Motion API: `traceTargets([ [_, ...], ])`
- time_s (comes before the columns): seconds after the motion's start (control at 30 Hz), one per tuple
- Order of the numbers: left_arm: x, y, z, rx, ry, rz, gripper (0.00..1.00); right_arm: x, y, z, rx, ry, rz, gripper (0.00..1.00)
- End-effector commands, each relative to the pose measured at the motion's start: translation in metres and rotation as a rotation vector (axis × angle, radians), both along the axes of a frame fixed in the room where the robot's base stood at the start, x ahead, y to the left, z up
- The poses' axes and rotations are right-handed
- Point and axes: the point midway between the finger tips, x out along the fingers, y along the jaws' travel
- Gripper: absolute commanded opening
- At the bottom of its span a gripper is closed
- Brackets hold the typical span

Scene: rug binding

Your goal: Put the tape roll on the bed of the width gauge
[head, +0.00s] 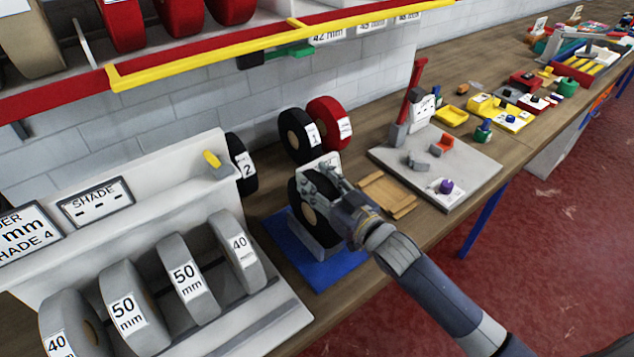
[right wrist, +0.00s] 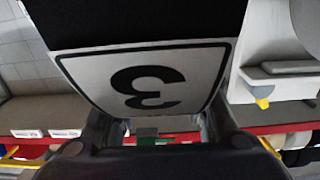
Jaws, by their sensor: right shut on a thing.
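My right gripper (head: 330,180) is shut on a black tape roll (head: 298,199) with a tan core. The roll stands upright at a grey cradle (head: 312,240) on a blue mat (head: 318,274); I cannot tell whether it still touches the cradle. In the right wrist view the roll (right wrist: 145,22) fills the top middle, with an upside-down "3" label facing the camera. A grey slab (head: 470,180) with a red-handled upright, small blocks and a purple knob lies to the right; I cannot tell whether it is the width gauge. My left gripper is not in view.
A black roll (head: 292,135) marked 1 and a red roll (head: 330,112) stand behind. Another black roll (head: 236,160) is marked 2. Grey rolls (head: 188,278) fill a rack at the left. A wooden tray (head: 387,195) lies between the mat and slab. A yellow-edged shelf (head: 210,60) overhangs.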

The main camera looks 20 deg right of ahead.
Motion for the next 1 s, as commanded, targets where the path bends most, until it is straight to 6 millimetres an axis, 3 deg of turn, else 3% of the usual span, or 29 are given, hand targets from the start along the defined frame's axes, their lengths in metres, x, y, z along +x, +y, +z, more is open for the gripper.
traceTargets([
  [0.47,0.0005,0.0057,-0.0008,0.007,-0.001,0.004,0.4,0.0002,0.0001,-0.0086,0.0,-0.007,0.001,0.0],
  [0.5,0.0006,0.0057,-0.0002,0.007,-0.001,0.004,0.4,0.0,-0.0001,-0.0099,0.0,-0.003,0.0,0.46],
  [0.57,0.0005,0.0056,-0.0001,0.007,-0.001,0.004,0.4,0.0,0.0,-0.0098,0.0,-0.002,0.0,0.59],
  [1.0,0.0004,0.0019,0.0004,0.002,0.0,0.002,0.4,-0.0026,-0.0009,-0.0072,0.0,-0.002,0.0,0.59],
])
